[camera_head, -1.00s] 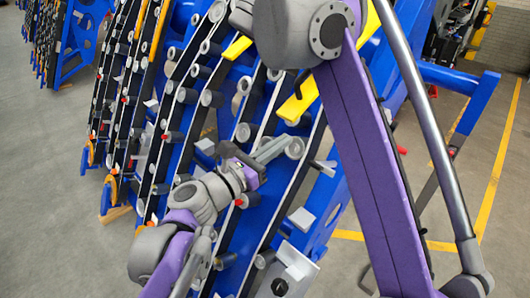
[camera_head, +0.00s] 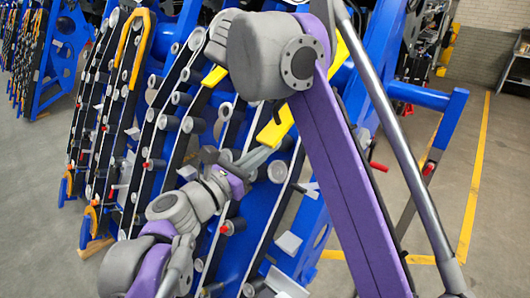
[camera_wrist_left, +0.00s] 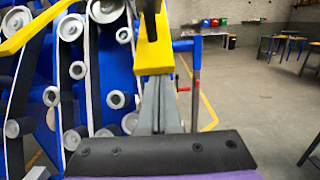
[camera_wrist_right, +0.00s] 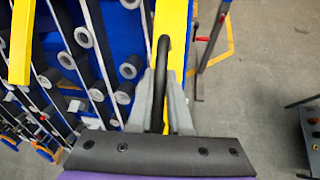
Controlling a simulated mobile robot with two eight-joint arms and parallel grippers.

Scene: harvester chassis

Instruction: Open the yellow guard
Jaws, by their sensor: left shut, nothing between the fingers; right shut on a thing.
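The yellow guard shows in the head view as a bar (camera_head: 274,127) partly hidden behind my right arm. In the right wrist view its bar (camera_wrist_right: 176,45) runs upward beside a black handle (camera_wrist_right: 160,75). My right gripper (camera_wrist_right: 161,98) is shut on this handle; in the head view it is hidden. My left gripper (camera_head: 268,153) is shut and empty, just below the guard bar's lower end. In the left wrist view my left gripper (camera_wrist_left: 158,88) points at the bar's end (camera_wrist_left: 153,55); I cannot tell whether they touch.
Blue harvester chassis panels (camera_head: 245,225) with several grey rollers and black belts stand close around both grippers. A blue frame arm (camera_head: 425,98) juts out on the right. The grey floor (camera_head: 500,220) on the right is open, with yellow lines.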

